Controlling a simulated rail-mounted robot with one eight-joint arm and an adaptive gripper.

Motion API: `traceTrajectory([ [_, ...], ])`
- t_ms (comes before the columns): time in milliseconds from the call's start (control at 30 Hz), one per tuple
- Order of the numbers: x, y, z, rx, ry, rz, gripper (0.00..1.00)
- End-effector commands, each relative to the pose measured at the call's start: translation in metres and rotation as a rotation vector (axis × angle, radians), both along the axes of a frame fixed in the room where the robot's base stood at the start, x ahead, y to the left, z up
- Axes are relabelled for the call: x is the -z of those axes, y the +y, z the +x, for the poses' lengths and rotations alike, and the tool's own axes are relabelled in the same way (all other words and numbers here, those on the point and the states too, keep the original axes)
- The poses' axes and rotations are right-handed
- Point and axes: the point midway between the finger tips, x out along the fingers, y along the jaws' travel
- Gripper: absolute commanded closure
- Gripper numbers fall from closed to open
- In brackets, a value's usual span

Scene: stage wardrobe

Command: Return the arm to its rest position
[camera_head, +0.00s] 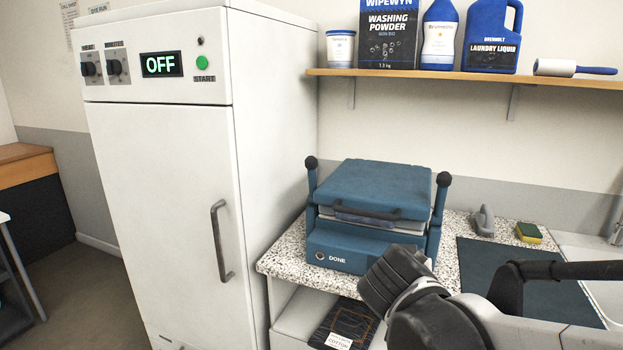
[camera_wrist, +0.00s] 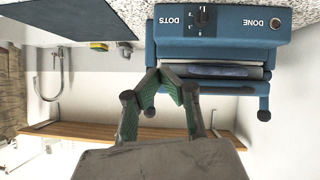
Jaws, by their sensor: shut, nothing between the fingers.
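My gripper (camera_wrist: 166,74) shows in the wrist view, which is upside down, with its green-sided fingers drawn together at the tips and nothing between them. In the head view my dark wrist is at the lower right, in front of the blue press; the fingertips cannot be made out there. The blue press (camera_head: 370,185) stands on the speckled counter, its lid lowered over folded cloth (camera_head: 366,219). Its front reads "DONE", and the wrist view (camera_wrist: 222,50) also shows a dial marked "DOTS". I cannot tell from the pictures whether the fingers touch the press.
A tall white cabinet (camera_head: 165,190) with a display reading "OFF" stands left of the press, its door closed. A wooden shelf (camera_head: 470,76) with laundry products runs above. A dark mat (camera_head: 480,260), a sponge (camera_head: 528,232) and a sink (camera_head: 598,262) lie to the right.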

Motion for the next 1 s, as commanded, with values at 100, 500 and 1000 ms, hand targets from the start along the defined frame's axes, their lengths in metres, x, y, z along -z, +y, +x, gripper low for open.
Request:
traceTrajectory([
  [100,0.009,-0.016,-0.033,-0.021,0.100,0.031,1.00],
  [500,0.038,-0.018,-0.134,-0.211,0.335,0.173,1.00],
  [1000,0.045,-0.002,-0.170,-0.332,0.374,0.238,1.00],
])
